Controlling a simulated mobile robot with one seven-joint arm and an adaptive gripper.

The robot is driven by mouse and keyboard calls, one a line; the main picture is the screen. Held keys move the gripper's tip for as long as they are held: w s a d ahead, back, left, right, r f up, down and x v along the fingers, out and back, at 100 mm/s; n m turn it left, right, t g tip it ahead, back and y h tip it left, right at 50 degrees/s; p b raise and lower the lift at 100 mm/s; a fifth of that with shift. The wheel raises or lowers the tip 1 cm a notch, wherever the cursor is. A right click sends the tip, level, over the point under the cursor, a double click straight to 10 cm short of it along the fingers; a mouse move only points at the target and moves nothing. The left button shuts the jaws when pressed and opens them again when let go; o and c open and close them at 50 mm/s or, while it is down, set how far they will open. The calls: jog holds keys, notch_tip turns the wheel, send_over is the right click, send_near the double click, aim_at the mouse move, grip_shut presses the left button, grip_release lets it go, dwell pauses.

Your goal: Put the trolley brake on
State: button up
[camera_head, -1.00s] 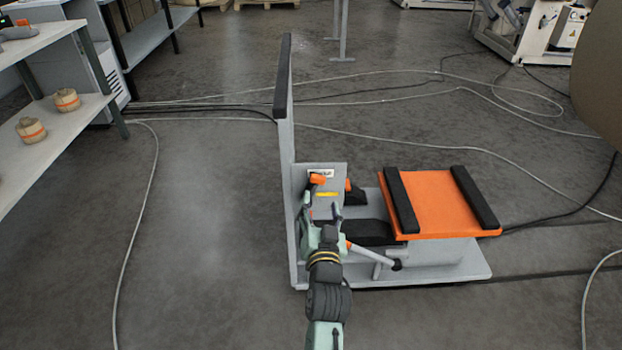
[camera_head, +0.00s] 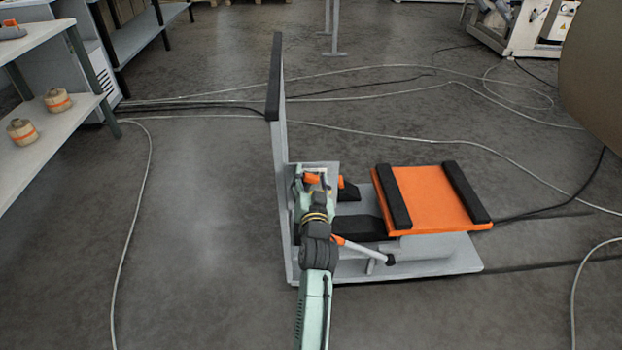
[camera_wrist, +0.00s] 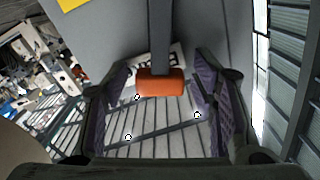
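The trolley (camera_head: 430,268) is a grey platform with a tall upright on its left and an orange top plate (camera_head: 435,195) with two black bars. The brake lever's orange grip (camera_wrist: 160,83) sits at the end of a grey bar, in front of a white label (camera_wrist: 180,57) that it partly hides. In the head view the orange grip (camera_head: 313,180) shows just beyond my gripper (camera_head: 311,189). In the wrist view my gripper (camera_wrist: 165,92) is open, its dark finger pads on either side of the grip, with gaps on both sides.
A second lever with an orange sleeve and black knob (camera_head: 389,259) sticks out low on the trolley. Cables (camera_head: 440,137) cross the floor behind. Shelves (camera_head: 60,120) stand at left, a large brown roll (camera_head: 598,75) at right.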

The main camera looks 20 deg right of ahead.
grip_shut()
dwell(0.5)
